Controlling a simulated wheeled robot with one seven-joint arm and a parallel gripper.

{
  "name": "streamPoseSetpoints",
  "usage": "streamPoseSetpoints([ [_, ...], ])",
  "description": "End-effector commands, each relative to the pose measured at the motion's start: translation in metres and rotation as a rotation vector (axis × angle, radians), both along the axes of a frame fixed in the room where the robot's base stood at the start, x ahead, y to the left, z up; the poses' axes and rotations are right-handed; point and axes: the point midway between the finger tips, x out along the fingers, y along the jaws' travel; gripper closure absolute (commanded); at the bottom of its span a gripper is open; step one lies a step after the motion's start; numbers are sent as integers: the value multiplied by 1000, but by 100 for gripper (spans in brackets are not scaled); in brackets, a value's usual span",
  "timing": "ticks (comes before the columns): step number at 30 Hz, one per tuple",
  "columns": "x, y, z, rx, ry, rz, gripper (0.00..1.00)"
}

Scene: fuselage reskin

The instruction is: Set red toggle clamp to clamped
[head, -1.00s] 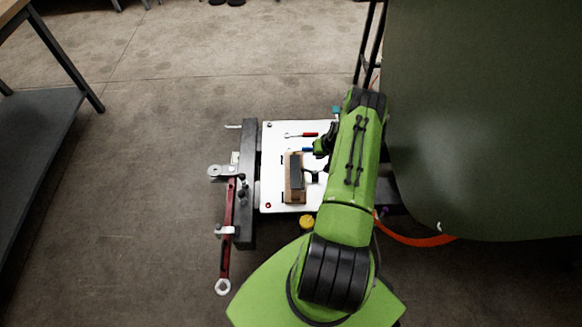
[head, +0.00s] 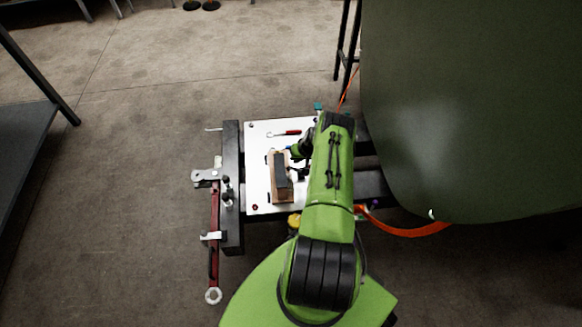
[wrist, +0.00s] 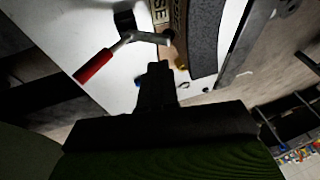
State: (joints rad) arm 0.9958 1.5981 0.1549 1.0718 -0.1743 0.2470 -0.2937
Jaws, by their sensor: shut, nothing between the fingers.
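A red handle with a metal fork-like end (wrist: 95,66) shows at the upper left of the wrist view and looks like the red toggle clamp. A dark block lies by its metal end. In the head view a small red-handled piece (head: 291,132) lies on the white plate (head: 262,142); I cannot tell for sure that it is the same thing. My gripper (wrist: 158,70) is shut and empty, with its tips just below the metal end in the wrist picture. In the head view my arm partly hides the gripper (head: 299,153). The clamp's open or clamped state is unclear.
A tan block with a dark grey pad (head: 281,177) lies on the plate; it also shows in the wrist view (wrist: 205,35). A long red bar tool (head: 214,230) is left of the dark side rail (head: 232,180). The large green panel (head: 460,110) closes off the right.

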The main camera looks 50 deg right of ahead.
Motion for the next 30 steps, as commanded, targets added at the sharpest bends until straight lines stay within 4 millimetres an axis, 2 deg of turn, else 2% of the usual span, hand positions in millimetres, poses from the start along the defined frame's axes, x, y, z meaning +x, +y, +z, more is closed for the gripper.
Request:
streamPoseSetpoints([
  [1,4,4,-14,2,0,2,100],
  [7,15,17,-31,1,0,1,100],
  [20,18,21,-34,-11,14,2,100],
  [30,23,26,-38,-187,159,0,100],
])
